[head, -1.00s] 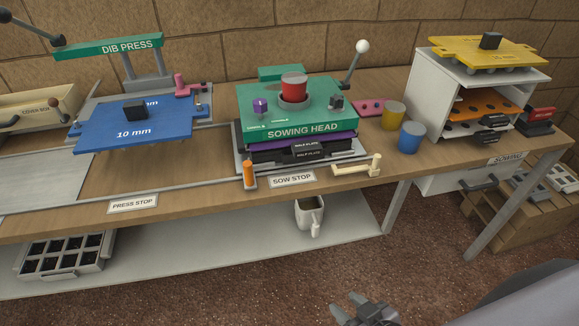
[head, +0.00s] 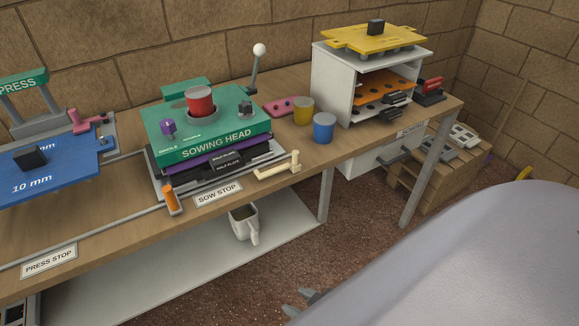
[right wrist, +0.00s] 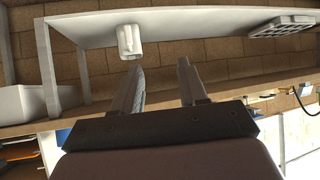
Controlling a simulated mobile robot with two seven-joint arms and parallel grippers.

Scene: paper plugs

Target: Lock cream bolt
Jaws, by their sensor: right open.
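The cream bolt (head: 276,169) lies at the table's front edge, just right of the SOW STOP label (head: 218,194). Its handle stands up at its right end. It is in front of the green sowing head (head: 228,130) and the stack of dark plates under it. My right gripper (head: 302,298) is low at the bottom of the head view, well away from the bolt and mostly hidden by my own pale grey part. In the right wrist view its two fingers (right wrist: 161,82) are apart with nothing between them. My left gripper is out of view.
An orange peg (head: 171,198) stands left of the label. Yellow (head: 303,111) and blue (head: 323,128) cups stand right of the sowing head. A white mug (head: 244,222) is on the lower shelf. A white rack (head: 334,82) stands at the table's right end.

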